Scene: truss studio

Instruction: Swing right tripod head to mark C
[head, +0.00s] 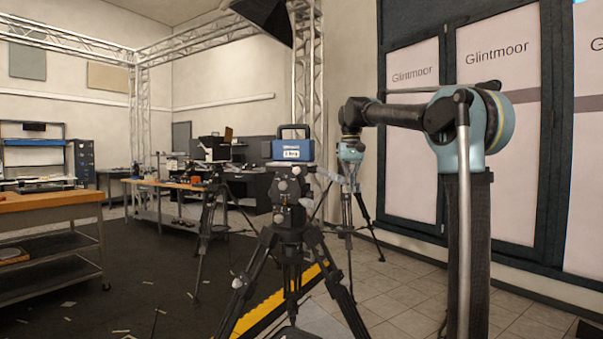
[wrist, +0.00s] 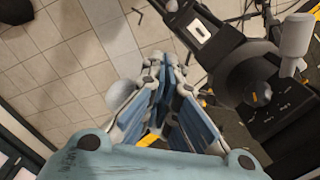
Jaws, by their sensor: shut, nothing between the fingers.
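A black tripod head (head: 290,190) stands upright in the middle of the head view, with grey knobs and a blue handled box (head: 293,150) above it. A second tripod (head: 365,225) stands behind and right, its top hidden by my gripper. My gripper (head: 350,178) hangs down from the arm right of the blue box. In the wrist view my gripper (wrist: 160,125) has its blue-padded fingers together, empty. A dark tripod head (wrist: 250,85) with a dial, a grey knob and small pale markings lies just right of the fingers. I cannot read mark C.
Another tripod (head: 205,210) stands further left. A wooden-topped cart (head: 50,200) is at the far left, and a workbench (head: 160,190) stands behind. Dark panels with white boards (head: 510,130) line the right. Tiled floor (head: 410,290) is open at front right.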

